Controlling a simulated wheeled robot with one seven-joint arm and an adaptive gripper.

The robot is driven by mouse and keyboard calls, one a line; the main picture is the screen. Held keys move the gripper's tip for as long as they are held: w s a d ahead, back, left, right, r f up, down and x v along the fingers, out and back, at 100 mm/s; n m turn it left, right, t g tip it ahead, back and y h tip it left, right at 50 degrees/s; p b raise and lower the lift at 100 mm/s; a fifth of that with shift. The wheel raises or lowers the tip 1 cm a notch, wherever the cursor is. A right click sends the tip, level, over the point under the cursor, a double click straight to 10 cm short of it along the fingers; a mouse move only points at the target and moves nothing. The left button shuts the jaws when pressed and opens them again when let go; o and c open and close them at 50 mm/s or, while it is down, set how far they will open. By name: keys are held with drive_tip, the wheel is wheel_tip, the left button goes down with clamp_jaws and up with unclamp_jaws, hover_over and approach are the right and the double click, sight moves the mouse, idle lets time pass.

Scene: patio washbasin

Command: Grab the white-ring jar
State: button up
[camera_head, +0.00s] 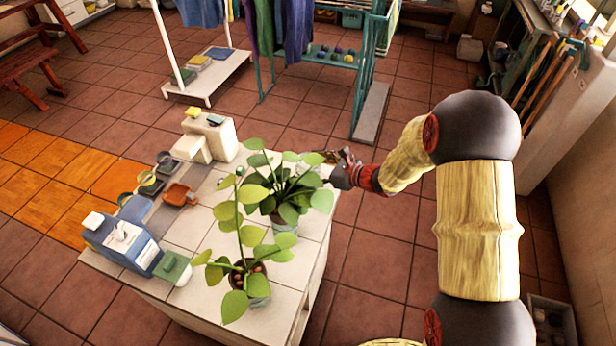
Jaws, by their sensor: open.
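My gripper (328,165) reaches in from the right, at the right edge of the white tiled counter (185,228). It is open, and its fingers are small and dark and partly behind the leaves of a potted plant (285,190). A small whitish patch shows between the leaves and the fingers, but I cannot tell whether it is the white-ring jar. I cannot clearly make out a white-ring jar anywhere; the leaves hide part of the counter beside the gripper.
A second potted plant (250,275) stands nearer on the counter. A blue box (122,240), an orange-red dish (178,194) and a cream box (210,138) stand to the left. A clothes rack (364,75) stands behind. Tiled floor right of the counter is clear.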

drive_tip(key=shift+w+a, duration=0.1)
drive_tip(key=shift+c, duration=0.2)
drive_tip(key=shift+c, duration=1.3)
drive_tip(key=c, duration=1)
